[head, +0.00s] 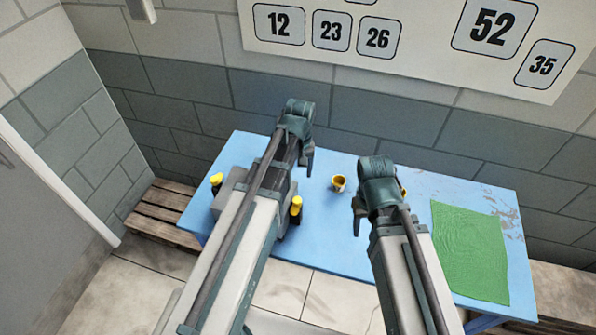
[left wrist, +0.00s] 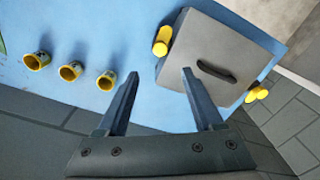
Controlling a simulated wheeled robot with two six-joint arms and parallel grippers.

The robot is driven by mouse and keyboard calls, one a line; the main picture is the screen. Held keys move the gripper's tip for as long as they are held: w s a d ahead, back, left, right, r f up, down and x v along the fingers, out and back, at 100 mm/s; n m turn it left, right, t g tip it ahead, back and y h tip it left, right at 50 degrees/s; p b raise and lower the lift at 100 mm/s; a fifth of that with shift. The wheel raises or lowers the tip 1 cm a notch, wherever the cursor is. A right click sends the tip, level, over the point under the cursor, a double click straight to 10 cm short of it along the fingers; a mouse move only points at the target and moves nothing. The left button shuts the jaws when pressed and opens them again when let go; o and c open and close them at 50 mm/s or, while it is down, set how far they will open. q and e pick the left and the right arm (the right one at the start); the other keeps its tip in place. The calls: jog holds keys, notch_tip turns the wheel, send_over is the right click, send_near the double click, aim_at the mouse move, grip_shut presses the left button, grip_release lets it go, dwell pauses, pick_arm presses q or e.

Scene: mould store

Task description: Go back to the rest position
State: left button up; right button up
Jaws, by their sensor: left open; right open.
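My left gripper (head: 306,158) is over the back part of the blue table in the head view. In the left wrist view its two fingers (left wrist: 160,74) are spread apart with nothing between them, and the tip of one overlaps the edge of a grey box in the picture. My right gripper (head: 357,218) is over the middle of the table, lower in the head view. It is open; its fingers are partly hidden by its own wrist, and I see nothing held.
The blue table (head: 420,182) carries a grey box (left wrist: 226,42) with a dark handle and yellow-ended parts. Three yellow cups, one here (left wrist: 70,71), stand in a row. A green mat (head: 470,252) lies right. A wall stands behind; a wooden pallet (head: 160,210) is left.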

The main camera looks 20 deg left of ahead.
dwell(0.3)
pick_arm(q)
jog(key=s+d+f+m+b, duration=0.4)
jog(key=s+d, duration=0.1)
jog(key=s, duration=0.2)
jog(key=s+d+f+m+y+b, duration=0.1)
jog(key=s+d+f+m+b, duration=0.4)
jog(key=s, duration=0.2)
